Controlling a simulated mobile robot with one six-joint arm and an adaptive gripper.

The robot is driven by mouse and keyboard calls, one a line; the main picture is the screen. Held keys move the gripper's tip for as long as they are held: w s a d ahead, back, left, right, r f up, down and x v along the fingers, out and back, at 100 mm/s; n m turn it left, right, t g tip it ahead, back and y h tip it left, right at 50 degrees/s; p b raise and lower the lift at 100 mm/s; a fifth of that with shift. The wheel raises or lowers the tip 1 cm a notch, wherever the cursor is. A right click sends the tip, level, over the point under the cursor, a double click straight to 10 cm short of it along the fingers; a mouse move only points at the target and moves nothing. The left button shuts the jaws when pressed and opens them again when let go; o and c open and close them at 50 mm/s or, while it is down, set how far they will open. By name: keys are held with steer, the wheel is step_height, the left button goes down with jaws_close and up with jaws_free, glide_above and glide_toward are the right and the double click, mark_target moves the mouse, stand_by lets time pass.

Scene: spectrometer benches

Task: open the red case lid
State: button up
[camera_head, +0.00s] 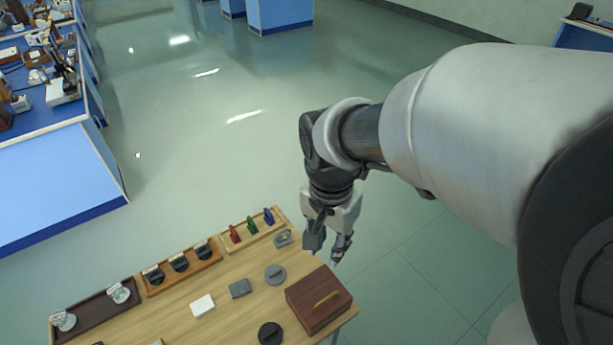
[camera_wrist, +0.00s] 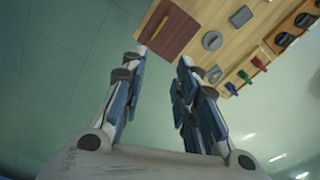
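The red case (camera_head: 313,312) is a dark red-brown box at the table's near right corner in the head view. A brass-coloured handle (camera_head: 327,298) lies on its top, and its lid looks shut. In the wrist view the case (camera_wrist: 168,33) shows at the top, with the handle (camera_wrist: 158,27) on it. My gripper (camera_head: 328,250) hangs beyond the table's right edge, above and behind the case in the picture, apart from it. In the wrist view my gripper (camera_wrist: 163,57) has its fingers spread wide with nothing between them.
The wooden table (camera_head: 238,317) also holds grey and black discs (camera_head: 275,274), a grey block (camera_head: 240,288), a white block (camera_head: 202,306) and trays along its far edge. Red, green and blue pieces (camera_head: 252,225) stand in one tray. A blue bench (camera_head: 60,180) stands left.

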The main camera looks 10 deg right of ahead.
steer(key=shift+s+r+n, duration=0.5)
steer(key=shift+s+r, duration=0.05)
steer(key=shift+r, duration=0.05)
steer(key=s+r+n+t+b, duration=0.1)
steer(key=s+r+n+t, duration=0.3)
steer(key=s+n, duration=0.4)
steer(key=shift+s+d+r+n+b, duration=0.2)
steer(key=shift+d+r+n+b, duration=0.15)
steer(key=shift+d+r, duration=0.15)
